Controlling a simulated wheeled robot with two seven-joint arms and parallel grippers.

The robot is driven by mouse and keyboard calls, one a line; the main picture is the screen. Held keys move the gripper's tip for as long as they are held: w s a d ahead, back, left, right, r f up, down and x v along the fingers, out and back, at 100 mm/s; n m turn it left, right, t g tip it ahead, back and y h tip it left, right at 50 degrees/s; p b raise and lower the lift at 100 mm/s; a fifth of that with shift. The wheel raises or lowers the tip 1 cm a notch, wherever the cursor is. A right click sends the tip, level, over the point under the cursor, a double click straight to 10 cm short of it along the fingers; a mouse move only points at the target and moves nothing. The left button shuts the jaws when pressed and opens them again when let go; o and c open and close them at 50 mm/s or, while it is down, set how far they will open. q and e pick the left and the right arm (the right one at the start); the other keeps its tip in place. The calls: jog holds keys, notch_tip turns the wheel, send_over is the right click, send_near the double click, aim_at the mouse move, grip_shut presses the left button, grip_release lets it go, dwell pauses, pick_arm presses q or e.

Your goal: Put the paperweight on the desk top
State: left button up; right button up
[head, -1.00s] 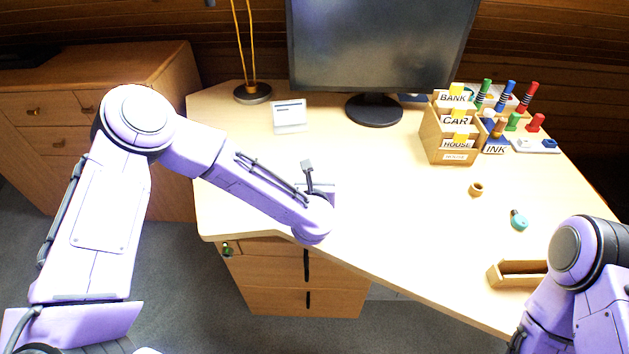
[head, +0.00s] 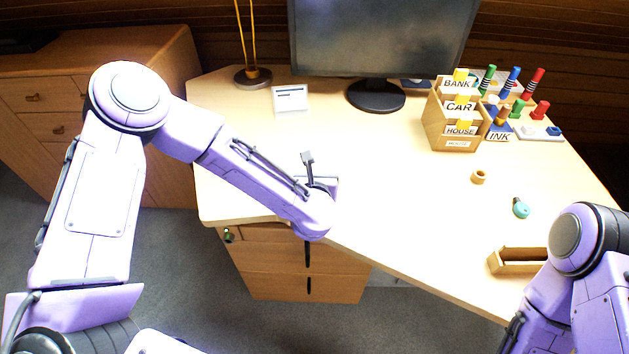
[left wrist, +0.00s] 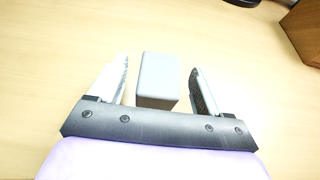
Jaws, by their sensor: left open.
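A small grey block (left wrist: 158,78), which looks like the paperweight, stands on the light wood desk top (head: 400,185). In the left wrist view it sits between the two fingers of my left gripper (left wrist: 158,70). The gripper is open, with a visible gap between the block and each finger. In the head view my left wrist hangs over the desk's near edge, left of centre, and mostly hides the gripper and block. My right arm is at the lower right of the head view; its gripper is out of view.
A monitor (head: 378,35), lamp (head: 252,77) and small white card (head: 291,98) stand at the back. A wooden card box (head: 455,120) and several coloured stampers are at the right. A wooden ring (head: 479,177), teal item (head: 520,208) and wooden tray (head: 508,262) lie nearer. The desk's middle is clear.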

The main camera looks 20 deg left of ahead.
pick_arm(q)
jog(key=v, duration=0.9)
jog(key=shift+s+b, duration=0.1)
jog(key=shift+b, duration=0.3)
jog(key=shift+f, duration=0.1)
